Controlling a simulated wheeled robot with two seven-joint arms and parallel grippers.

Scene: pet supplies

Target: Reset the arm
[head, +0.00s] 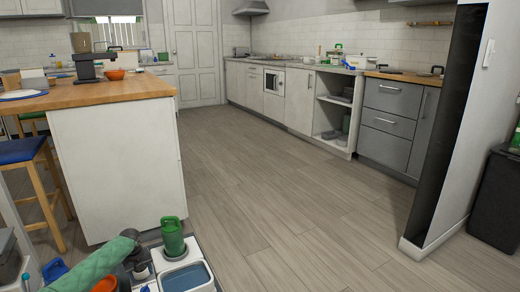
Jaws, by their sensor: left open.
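The task names no object. My left gripper (140,262) is a dark shape low in the picture, partly hidden by the things around it. Its jaws are open, and I see nothing held between them. It is close to a green quilted item (92,270) on its left and a green container with a handle (172,238) on its right. My right gripper is not in view.
A white tray with a blue inside (188,278) lies at the bottom edge. A white island (115,165) with a wooden top stands ahead left, with a blue-seated stool (22,150) beside it. The wooden floor (290,215) is clear. A black bin (497,200) stands right.

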